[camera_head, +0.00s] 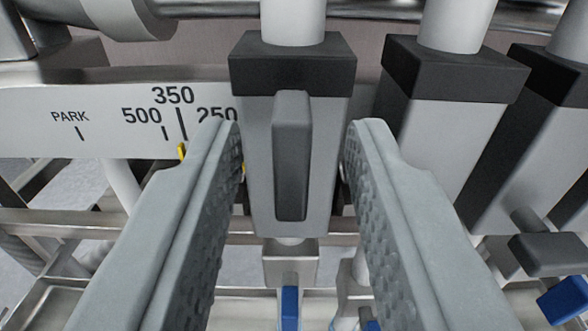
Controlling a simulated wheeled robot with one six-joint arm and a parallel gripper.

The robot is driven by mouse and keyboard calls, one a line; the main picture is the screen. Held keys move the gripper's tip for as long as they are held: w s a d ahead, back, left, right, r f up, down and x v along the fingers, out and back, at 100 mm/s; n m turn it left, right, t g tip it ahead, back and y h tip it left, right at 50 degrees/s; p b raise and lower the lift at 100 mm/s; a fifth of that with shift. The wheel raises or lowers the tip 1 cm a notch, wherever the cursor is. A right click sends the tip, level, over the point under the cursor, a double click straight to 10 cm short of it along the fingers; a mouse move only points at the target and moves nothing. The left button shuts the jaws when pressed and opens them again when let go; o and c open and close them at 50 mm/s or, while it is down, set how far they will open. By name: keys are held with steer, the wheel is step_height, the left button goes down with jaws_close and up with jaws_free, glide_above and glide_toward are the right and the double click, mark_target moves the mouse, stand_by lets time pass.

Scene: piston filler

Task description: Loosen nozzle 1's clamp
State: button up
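A grey clamp block with a black top (292,65) stands upright in the middle of the view, around a pale vertical tube. Its dark grey clamp lever (291,155) lies upright on the front face. My gripper (296,135) is open. Its two textured fingers stand to the left and right of the block, with the lever between them. I see no finger touching the lever. A yellow pointer (182,151) is partly hidden behind the left finger. No number on the block is visible.
A white scale plate (100,115) marked PARK, 500, 350 and 250 lies left of the block. Two more nozzle blocks (440,130) stand close on the right, the farther one with its lever (550,255) sticking out sideways. Blue parts (289,305) and metal rails are below.

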steer(key=s, duration=1.7)
steer(key=shift+s+d, duration=0.2)
steer(key=shift+d, duration=0.1)
steer(key=s+a+f, duration=0.5)
steer(key=a+f, duration=0.2)
steer(key=f, duration=0.5)
steer(key=s+a+f, duration=0.6)
steer(key=a+f, duration=0.1)
steer(key=f, duration=0.6)
steer(key=s+a+f, duration=0.5)
steer(key=a+f, duration=0.2)
steer(key=f, duration=0.5)
steer(key=shift+s+a+f+m+g+h, duration=0.15)
steer(key=shift+s+a+m+g+h, duration=0.05)
steer(key=shift+m+g+h, duration=0.1)
